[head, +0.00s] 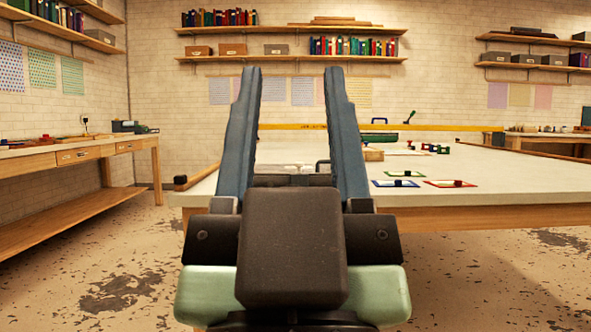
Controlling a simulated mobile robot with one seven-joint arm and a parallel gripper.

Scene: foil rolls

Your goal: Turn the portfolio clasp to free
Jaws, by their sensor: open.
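My gripper (293,72) fills the middle of the head view, with its two long blue-grey fingers apart and nothing between them. It is in front of the white worktable (520,178). I cannot make out a portfolio or its clasp for certain. A dark handle-like loop (322,164) and some pale flat things show between the fingers on the table, partly hidden by my gripper. Flat pieces with dark knobs lie near the table's front edge: a blue-edged one (394,184), a red-edged one (450,184) and a green-edged one behind them (404,174).
A green roller-like thing (378,137) and a wooden block (373,154) sit farther back on the table. A yellow strip (460,128) runs along the back. A wooden bench (60,158) stands at left. Open floor lies between bench and table.

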